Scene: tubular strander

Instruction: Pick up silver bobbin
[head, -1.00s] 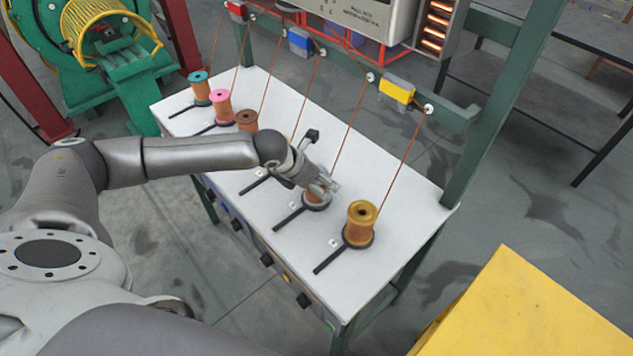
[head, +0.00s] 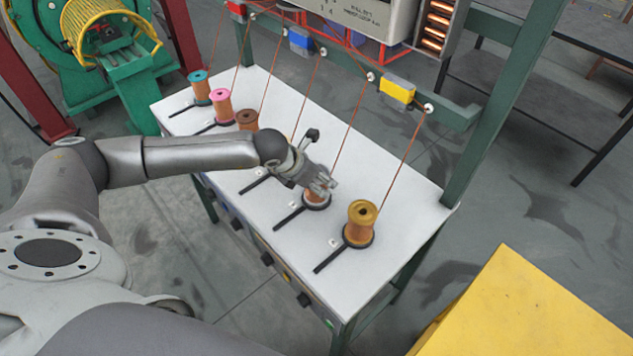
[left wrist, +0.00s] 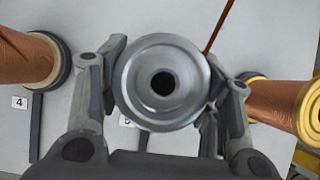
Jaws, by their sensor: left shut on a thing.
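The silver bobbin (left wrist: 160,82) fills the middle of the left wrist view, seen from above as a grey round flange with a dark centre hole. My left gripper (left wrist: 165,95) has one finger on each side of it and is shut on it. In the head view, my left gripper (head: 322,184) is over the bobbin's place on the white table (head: 290,250). It hides the bobbin's top, and only a little of the bobbin's lower part (head: 316,203) shows. Whether the bobbin is off its base cannot be told. My right gripper is not in view.
A gold bobbin (head: 361,222) stands close on the right. Brown (head: 247,120), pink (head: 221,105) and teal (head: 200,88) bobbins stand at the back left. Thin copper wires run up to the green frame (head: 475,130). A yellow box (head: 530,310) is at the lower right.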

